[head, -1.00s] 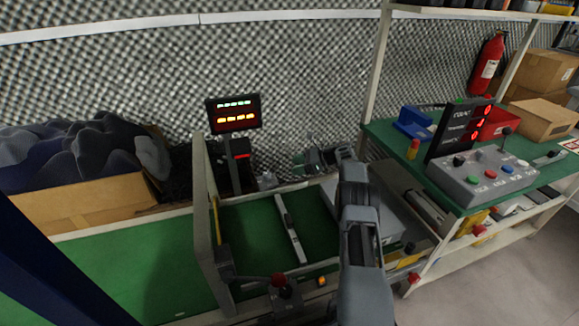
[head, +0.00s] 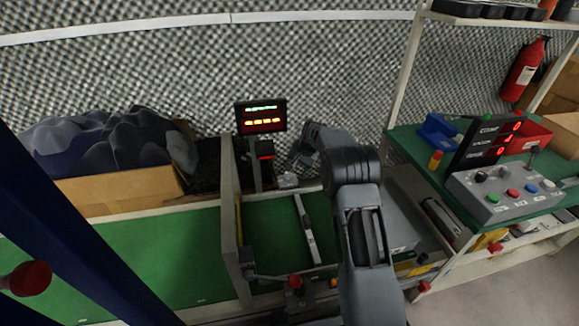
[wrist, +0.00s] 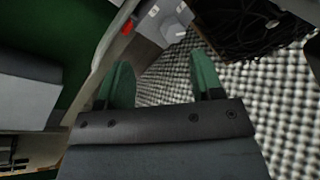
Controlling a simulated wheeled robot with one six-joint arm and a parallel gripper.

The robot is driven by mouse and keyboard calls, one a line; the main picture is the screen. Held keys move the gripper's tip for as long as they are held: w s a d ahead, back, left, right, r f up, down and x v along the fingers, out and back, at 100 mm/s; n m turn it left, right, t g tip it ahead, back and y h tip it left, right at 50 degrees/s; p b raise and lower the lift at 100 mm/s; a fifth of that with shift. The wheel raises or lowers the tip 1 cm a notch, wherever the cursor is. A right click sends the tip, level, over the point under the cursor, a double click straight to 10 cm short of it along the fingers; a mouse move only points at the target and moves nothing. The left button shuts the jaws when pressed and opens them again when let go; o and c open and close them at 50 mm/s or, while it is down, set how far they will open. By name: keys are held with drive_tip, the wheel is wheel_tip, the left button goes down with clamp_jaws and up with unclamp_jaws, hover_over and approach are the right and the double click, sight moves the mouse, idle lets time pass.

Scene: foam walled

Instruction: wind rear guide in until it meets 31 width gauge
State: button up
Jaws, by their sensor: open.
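A pale grey bar with a small dark mark (head: 306,230), which looks like the width gauge, lies across the green bed (head: 270,218). A light grey knob-like part (head: 288,180) stands at the bed's back edge; it also shows in the wrist view (wrist: 172,31), beside a white label and a red part. I cannot tell for certain which piece is the rear guide, or its gap to the gauge. My gripper (wrist: 160,80) is open and empty, its two green fingers apart. The knob is beyond them, not between them. In the head view my arm hides the fingertips.
A display post (head: 260,117) rises behind the bed. An upright grey panel (head: 230,215) crosses the bed on the left. A carton of dark foam (head: 95,195) stands further left. A button box (head: 505,190) sits on the right bench. Patterned foam wall closes the back.

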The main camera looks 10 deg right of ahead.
sight(288, 174)
wheel_tip(288, 174, up, 4)
drive_tip(key=a+n+t+h+p, duration=0.1)
drive_tip(key=a+n+h, duration=0.15)
drive_tip(key=n, duration=0.35)
drive_tip(key=shift+n+t, duration=0.3)
drive_tip(key=shift+n, duration=0.2)
drive_tip(key=b+x, duration=0.3)
drive_tip(key=x, duration=1)
drive_tip(key=shift+s+a+f, duration=0.1)
drive_tip(key=shift+a+f, duration=0.05)
drive_tip(key=shift+f, duration=0.05)
drive_tip(key=c, duration=0.9)
